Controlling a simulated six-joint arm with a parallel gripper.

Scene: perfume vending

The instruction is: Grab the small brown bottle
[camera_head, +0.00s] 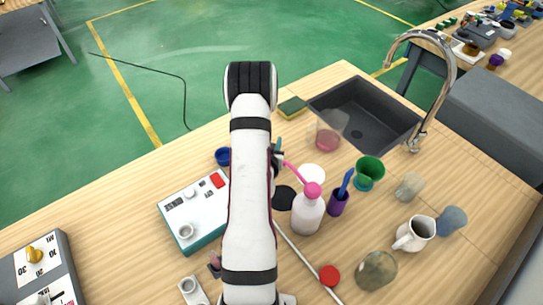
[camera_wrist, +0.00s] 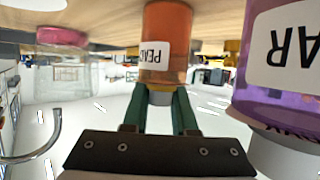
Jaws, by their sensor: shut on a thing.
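The small brown bottle (camera_wrist: 165,25) is orange-brown with a white label and appears upside down in the wrist view, at top centre. My gripper (camera_wrist: 160,97) has teal fingers shut on its pale neck or cap. The bottle's far end reaches the picture's top edge, so I cannot tell whether it touches the table. In the head view my arm hides the bottle and most of my gripper; only a bit of teal shows beside the arm.
A purple bottle (camera_wrist: 262,75) stands close on the right in the wrist view. A pink-filled beaker (camera_head: 327,131), the sink (camera_head: 360,115), a pink-topped white bottle (camera_head: 307,215), a green cup (camera_head: 369,172) and a white-topped box (camera_head: 197,205) surround the arm.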

